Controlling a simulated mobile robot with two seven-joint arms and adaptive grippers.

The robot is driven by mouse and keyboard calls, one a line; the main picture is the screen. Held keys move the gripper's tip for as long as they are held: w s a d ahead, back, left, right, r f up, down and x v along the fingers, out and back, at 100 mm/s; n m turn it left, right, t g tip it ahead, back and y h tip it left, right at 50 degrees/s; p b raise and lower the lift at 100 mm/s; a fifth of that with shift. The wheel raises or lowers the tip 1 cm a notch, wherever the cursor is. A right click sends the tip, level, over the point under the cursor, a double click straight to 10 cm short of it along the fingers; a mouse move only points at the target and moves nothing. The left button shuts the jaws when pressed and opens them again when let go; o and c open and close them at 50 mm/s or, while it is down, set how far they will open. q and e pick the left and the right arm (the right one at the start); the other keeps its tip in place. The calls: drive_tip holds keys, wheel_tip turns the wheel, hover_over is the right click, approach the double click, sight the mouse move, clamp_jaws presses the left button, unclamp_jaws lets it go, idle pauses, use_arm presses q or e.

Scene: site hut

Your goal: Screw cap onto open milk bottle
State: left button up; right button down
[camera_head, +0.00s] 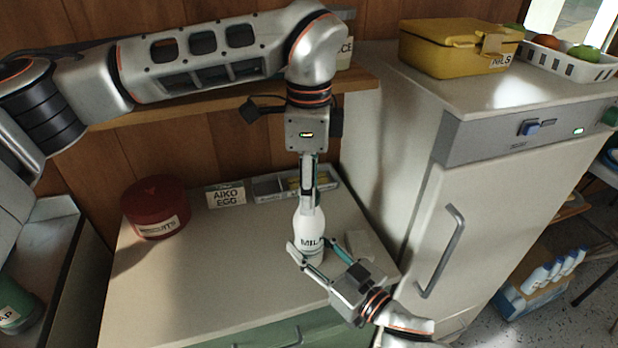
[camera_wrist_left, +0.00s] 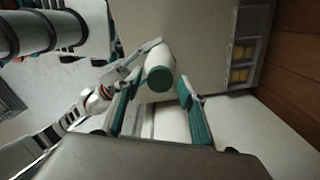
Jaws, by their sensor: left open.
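The white milk bottle (camera_head: 308,231), lettered "MIL", stands upright near the front right of the worktop. In the left wrist view, a teal cap (camera_wrist_left: 160,79) shows at the top of the bottle (camera_wrist_left: 154,52); whether it is threaded down cannot be told. My left gripper (camera_head: 311,200) points down over the bottle's top. It is open, with its fingers on either side of the cap and a gap visible in the wrist view. My right gripper (camera_head: 314,257) comes from the front right, with its fingers around the lower bottle and apparently closed on it.
A red round tin (camera_head: 155,208), an "AIKO EGG" card (camera_head: 226,194) and a grey divided tray (camera_head: 268,190) stand toward the back of the worktop (camera_head: 205,285). A white fridge (camera_head: 490,200) bounds the right, with a yellow box (camera_head: 455,48) on top. The front left worktop is clear.

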use_arm(q)
drive_tip(key=c, duration=1.2)
drive_tip(key=shift+o, duration=0.2)
drive_tip(key=m, duration=0.6)
drive_tip(key=shift+m, duration=0.3)
drive_tip(key=o, duration=1.2)
drive_tip(key=shift+r, duration=2.25)
